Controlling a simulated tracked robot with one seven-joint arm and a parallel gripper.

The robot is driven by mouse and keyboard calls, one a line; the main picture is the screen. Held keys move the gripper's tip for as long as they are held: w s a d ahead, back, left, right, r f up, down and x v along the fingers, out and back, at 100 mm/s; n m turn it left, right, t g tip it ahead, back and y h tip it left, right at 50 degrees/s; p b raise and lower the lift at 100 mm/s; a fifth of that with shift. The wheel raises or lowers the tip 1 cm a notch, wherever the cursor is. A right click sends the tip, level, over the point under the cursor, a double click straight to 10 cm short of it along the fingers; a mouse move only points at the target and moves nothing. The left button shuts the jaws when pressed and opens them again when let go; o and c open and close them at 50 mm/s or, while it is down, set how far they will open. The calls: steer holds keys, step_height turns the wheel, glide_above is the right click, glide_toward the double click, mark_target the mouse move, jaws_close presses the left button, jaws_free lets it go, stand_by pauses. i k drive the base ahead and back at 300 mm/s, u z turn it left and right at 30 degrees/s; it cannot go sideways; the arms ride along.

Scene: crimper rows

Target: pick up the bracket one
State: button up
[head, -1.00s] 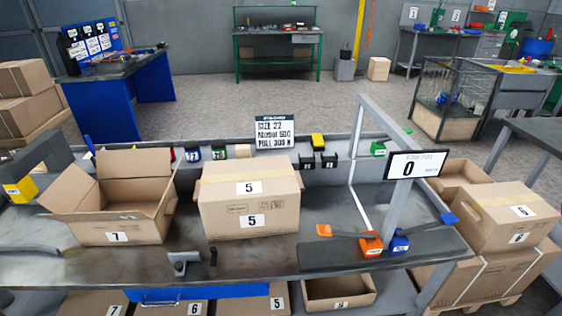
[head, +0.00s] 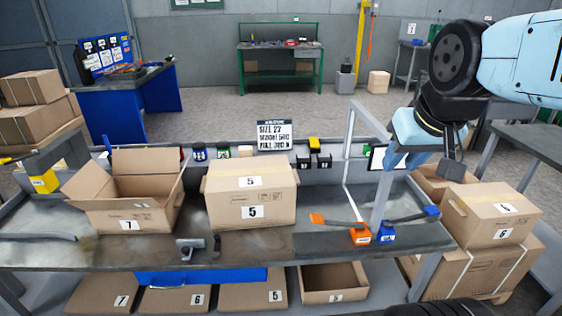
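A small grey angled metal piece, which looks like the bracket (head: 187,248), stands near the front edge of the workbench (head: 270,244). A small dark upright part (head: 217,244) stands just right of it.
An open box 7 (head: 128,214) and a closed box 5 (head: 252,212) stand behind the bracket. Orange (head: 359,234) and blue (head: 387,233) blocks with levers sit at the right. A grey frame (head: 384,192) rises near my arm. The bench front is mostly clear.

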mark_target(302, 163)
steer(key=u, duration=0.1)
steer(key=i, duration=1)
steer(key=z, duration=0.05)
